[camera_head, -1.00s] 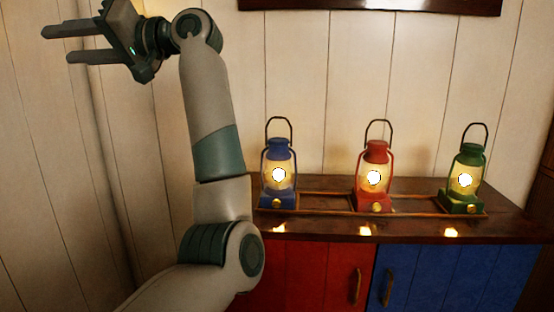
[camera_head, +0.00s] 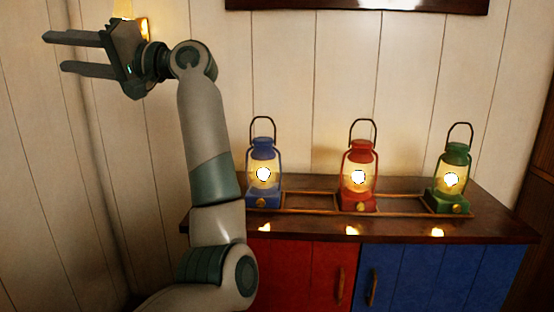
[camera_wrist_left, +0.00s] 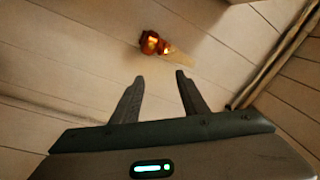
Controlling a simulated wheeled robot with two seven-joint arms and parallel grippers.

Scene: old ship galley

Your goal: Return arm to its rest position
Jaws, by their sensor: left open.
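My left gripper (camera_head: 55,53) is raised at the upper left of the head view, beside the plank wall, with its fingers pointing left. It is open and empty. In the left wrist view the two fingers (camera_wrist_left: 158,98) stand apart with nothing between them. My left arm is bent upward, its forearm upright to the left of the lanterns. My right gripper does not show in either view.
A blue lantern (camera_head: 263,160), a red lantern (camera_head: 358,160) and a green lantern (camera_head: 453,168) stand lit on a dark wooden counter (camera_head: 490,215). Below are a red door (camera_head: 300,275) and a blue door (camera_head: 425,275). A glowing lamp (camera_wrist_left: 150,43) shows beyond the fingers.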

